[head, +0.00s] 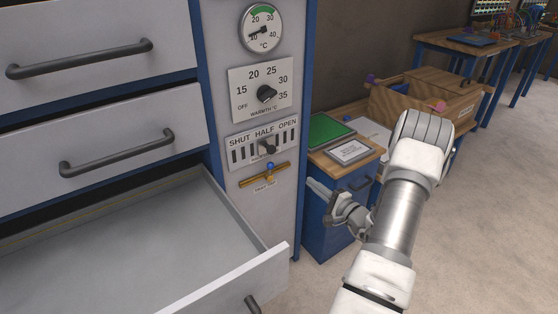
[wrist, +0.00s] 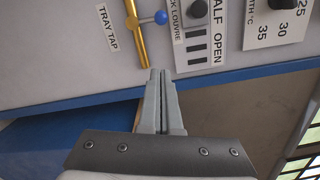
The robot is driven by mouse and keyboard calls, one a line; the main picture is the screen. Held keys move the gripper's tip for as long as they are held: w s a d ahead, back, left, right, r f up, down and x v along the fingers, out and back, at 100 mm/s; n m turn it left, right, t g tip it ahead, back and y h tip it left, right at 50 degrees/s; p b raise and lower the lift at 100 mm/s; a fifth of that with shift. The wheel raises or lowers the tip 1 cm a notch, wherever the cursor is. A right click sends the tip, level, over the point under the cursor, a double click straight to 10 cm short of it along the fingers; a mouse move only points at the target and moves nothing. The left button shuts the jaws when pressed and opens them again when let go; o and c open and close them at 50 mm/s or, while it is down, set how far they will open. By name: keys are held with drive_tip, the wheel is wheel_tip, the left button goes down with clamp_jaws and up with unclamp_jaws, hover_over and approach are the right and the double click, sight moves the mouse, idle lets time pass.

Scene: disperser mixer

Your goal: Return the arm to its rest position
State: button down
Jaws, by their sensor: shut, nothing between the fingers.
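My arm (head: 390,225) reaches up from the lower right in the head view and bends back down at its white joint. My gripper (head: 316,186) hangs to the right of the cabinet's control panel, in front of a small blue cabinet. In the wrist view my gripper (wrist: 160,76) is shut, with its two grey fingers together and nothing between them. The brass tray tap (wrist: 135,35) with a blue knob appears just beyond the fingertips; I cannot tell the exact gap.
An open grey drawer (head: 265,268) juts out at the lower left. The panel carries a warmth knob (head: 266,94), a louvre slider (head: 267,146) and a thermometer (head: 262,28). A wooden box (head: 410,104) stands behind my arm. The floor (head: 500,200) at right is clear.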

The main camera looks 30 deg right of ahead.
drive_tip(key=w+a+r+n+g+y, duration=0.25)
drive_tip(key=a+r+n+y, duration=0.2)
drive_tip(key=a, duration=0.45)
drive_tip(key=w+a+r+n+g+y, duration=0.1)
drive_tip(key=a+r+n+g+y, duration=0.3)
drive_tip(key=a+r, duration=0.3)
drive_tip(key=s+a+r+n+g+h+p, duration=0.1)
drive_tip(key=s+a+r+n+g, duration=0.25)
drive_tip(key=a, duration=0.45)
drive_tip(key=s+a+r+n+g+h+p, duration=0.1)
drive_tip(key=s+a+r+n+g, duration=0.3)
drive_tip(key=a, duration=0.4)
drive_tip(key=s+a+r+n+h, duration=0.2)
drive_tip(key=s+r+n+h, duration=0.2)
drive_tip(key=s+r+h, duration=0.25)
drive_tip(key=s+d+f+t+h+b, duration=0.1)
drive_tip(key=s+h+b, duration=0.1)
drive_tip(key=s, duration=0.9)
wheel_tip(320, 180, up, 22)
drive_tip(key=p, duration=2.2)
